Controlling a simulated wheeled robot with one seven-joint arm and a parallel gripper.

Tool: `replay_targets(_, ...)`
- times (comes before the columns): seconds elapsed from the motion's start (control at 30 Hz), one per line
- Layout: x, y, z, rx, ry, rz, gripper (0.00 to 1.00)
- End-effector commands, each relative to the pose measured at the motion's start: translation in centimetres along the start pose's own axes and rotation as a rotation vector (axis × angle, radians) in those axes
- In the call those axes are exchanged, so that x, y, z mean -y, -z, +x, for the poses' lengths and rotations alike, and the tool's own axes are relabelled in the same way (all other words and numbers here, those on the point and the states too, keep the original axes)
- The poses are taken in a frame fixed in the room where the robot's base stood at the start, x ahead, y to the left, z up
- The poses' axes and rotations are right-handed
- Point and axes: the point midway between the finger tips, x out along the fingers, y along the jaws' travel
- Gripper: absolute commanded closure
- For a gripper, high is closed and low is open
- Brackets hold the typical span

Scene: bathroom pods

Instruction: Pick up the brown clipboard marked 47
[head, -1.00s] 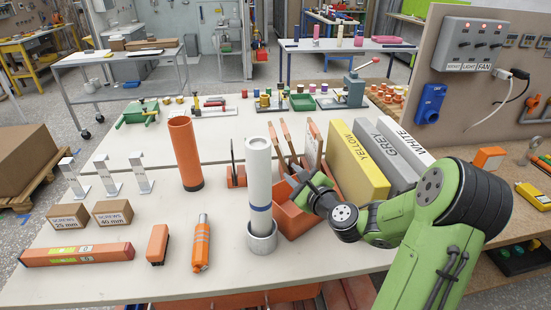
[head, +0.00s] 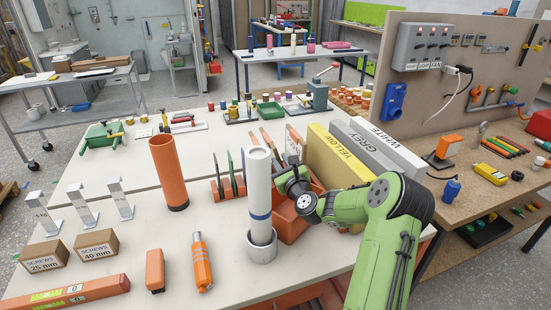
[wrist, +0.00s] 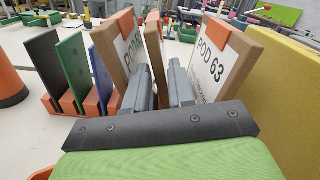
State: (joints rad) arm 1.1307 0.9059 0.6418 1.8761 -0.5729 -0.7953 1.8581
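No number 47 is readable. In the wrist view, three brown clipboards stand upright. The left clipboard (wrist: 116,40) has a white label starting "POD", its number hidden. The middle clipboard (wrist: 154,42) shows mostly its narrow edge. The right clipboard (wrist: 222,58) is marked POD 63, with an orange top patch. My gripper (wrist: 158,80) has its two grey fingers apart, with the middle clipboard's edge showing in line with the gap; whether they touch it I cannot tell. In the head view, the clipboards (head: 268,139) stand behind the white tube, which partly hides my gripper (head: 280,176).
The white tube (head: 258,185) stands upright in a grey ring close left of my gripper. Yellow (head: 335,155) and grey binders stand close right. Black, blue and green plates (wrist: 78,68) stand in an orange rack left. An orange tube (head: 168,170) stands farther left.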

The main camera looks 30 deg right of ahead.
Motion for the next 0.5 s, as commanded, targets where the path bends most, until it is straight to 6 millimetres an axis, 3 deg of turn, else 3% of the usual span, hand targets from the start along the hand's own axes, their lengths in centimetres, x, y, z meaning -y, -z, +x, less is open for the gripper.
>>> replay_targets(0.3,-0.2,-0.1,5.0,0.002,-0.001,0.0,0.77)
replay_targets(0.5,-0.1,-0.1,5.6,-0.001,-0.001,0.0,0.77)
